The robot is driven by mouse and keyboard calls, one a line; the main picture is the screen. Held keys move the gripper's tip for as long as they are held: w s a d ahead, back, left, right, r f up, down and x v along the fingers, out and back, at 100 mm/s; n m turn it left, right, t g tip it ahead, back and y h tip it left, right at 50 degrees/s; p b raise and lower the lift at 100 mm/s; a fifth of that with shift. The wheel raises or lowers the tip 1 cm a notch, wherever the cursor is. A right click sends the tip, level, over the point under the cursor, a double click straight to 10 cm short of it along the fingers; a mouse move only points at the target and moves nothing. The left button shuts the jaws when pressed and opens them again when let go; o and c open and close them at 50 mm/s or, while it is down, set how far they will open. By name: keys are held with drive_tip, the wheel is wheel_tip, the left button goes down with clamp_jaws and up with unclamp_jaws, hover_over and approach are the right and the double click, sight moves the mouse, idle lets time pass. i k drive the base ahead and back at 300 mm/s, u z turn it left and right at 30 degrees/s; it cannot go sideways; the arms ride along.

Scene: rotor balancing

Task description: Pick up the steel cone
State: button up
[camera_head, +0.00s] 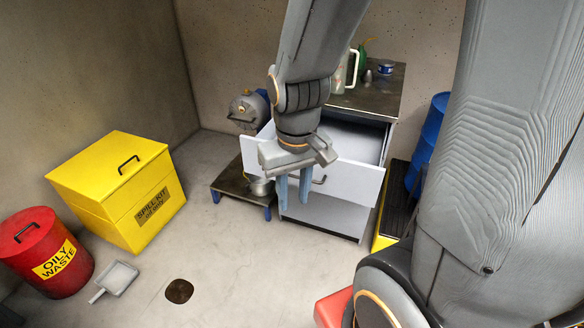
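A small grey, pointed object (367,76) stands on the dark top of the cabinet (385,97); it looks like the steel cone, but it is too small to be sure. My gripper (293,191) points down with its two blue fingers apart and nothing visible between them. It appears in front of the cabinet's pulled-out drawer (356,190), well below and to the left of the grey object in the picture. My wrist hides part of the drawer and cabinet.
A clear jug (352,70), a green can (363,58) and a blue tin (385,68) share the cabinet top.

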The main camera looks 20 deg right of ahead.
sight(367, 75)
drive_tip(key=z, duration=0.45)
drive_tip(key=k, duration=0.55)
drive_tip(key=z, duration=1)
drive_tip(key=i, duration=1.85)
drive_tip(key=u, duration=0.7)
